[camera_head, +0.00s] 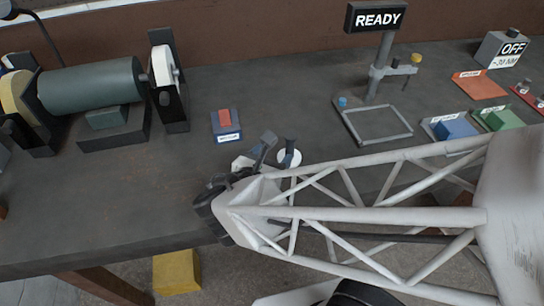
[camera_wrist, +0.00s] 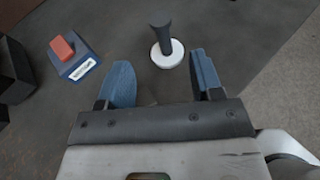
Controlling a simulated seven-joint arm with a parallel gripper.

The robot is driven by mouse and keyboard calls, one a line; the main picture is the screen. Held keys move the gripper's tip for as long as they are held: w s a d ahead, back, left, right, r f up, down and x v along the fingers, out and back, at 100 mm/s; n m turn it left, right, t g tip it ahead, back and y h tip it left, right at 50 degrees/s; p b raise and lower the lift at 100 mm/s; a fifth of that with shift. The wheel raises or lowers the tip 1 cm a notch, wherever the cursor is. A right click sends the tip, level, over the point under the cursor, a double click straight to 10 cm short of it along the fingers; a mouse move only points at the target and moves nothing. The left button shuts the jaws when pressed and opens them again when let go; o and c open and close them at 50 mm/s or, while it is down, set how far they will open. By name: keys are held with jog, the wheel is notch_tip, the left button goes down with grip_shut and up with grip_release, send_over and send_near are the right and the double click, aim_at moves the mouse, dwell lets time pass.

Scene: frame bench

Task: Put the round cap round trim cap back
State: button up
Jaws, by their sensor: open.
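A round white disc (camera_wrist: 176,55) with a dark upright post (camera_wrist: 160,36) on it stands on the bench; it looks like the round cap, though I cannot be sure. In the head view the white disc (camera_head: 290,159) shows just beyond my arm. My gripper (camera_wrist: 160,60) is open and empty. In the wrist view the disc lies ahead of and between the blue fingertips, apart from both. In the head view my gripper (camera_head: 252,158) is partly hidden by my own wrist. Where the cap belongs, I cannot tell.
A blue block with a red top (camera_head: 225,120) sits left of the disc. A grey rectangular frame (camera_head: 352,131) lies behind, under a stand with a READY sign (camera_head: 377,17). Coloured pads (camera_head: 480,84) are at right, a roller machine (camera_head: 92,86) at left. The front bench is clear.

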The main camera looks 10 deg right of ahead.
jog(key=shift+d, duration=0.1)
jog(key=s+d+r+m+g+y, duration=0.5)
jog(key=d+m+g, duration=0.4)
jog(key=m, duration=1)
notch_tip(320, 180, up, 6)
jog(key=s+a+m+y, duration=0.1)
jog(key=m+y, duration=0.3)
jog(key=m, duration=0.5)
